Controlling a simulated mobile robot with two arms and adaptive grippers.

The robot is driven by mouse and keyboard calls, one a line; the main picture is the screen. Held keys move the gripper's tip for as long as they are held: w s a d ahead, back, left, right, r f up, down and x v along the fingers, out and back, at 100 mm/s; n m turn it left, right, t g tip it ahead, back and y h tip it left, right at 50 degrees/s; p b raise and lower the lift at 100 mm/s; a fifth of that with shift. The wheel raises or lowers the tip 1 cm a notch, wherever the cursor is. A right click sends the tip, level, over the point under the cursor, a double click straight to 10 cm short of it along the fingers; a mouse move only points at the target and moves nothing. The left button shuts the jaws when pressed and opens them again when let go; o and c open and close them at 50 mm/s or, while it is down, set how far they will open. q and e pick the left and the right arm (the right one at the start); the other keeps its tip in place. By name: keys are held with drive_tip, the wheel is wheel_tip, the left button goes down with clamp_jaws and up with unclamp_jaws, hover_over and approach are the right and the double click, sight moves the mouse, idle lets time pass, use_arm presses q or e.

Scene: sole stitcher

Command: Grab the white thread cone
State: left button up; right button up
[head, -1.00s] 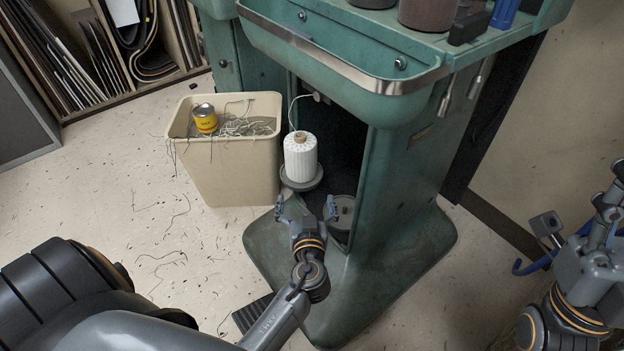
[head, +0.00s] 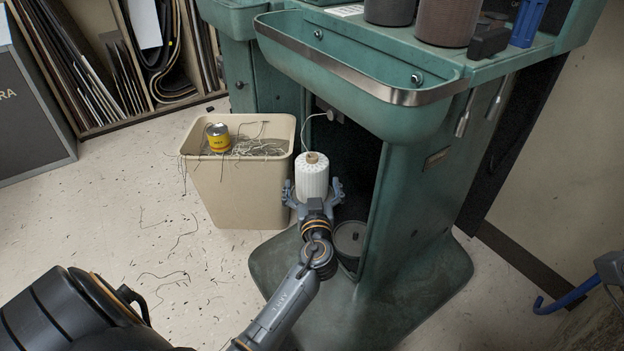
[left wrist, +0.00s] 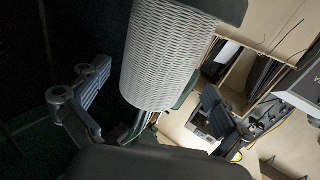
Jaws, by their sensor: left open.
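The white thread cone (head: 312,178) stands upright in the opening of the green machine, with a thread running up from its brown top. My left gripper (head: 313,193) is open, with one finger on each side of the cone's lower part. In the left wrist view the cone (left wrist: 168,55) shows large between the two spread fingers of the gripper (left wrist: 150,105). A gap shows between each finger and the cone there. The cone's foot is hidden behind the gripper in the head view. My right gripper is not in view.
A beige bin (head: 237,190) with thread scraps and a yellow can (head: 218,138) stands just left of the cone. The machine's green tray (head: 360,75) overhangs above right. A dark round pot (head: 349,238) sits right of my gripper. Open floor lies to the left.

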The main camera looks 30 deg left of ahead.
use_arm(q)
drive_tip(key=x, duration=0.4)
drive_tip(key=shift+w+d+b, duration=0.1)
drive_tip(key=shift+b, duration=0.25)
drive_tip(key=c, duration=1.3)
drive_tip(key=shift+c, duration=0.3)
drive_tip(key=shift+r, duration=0.15)
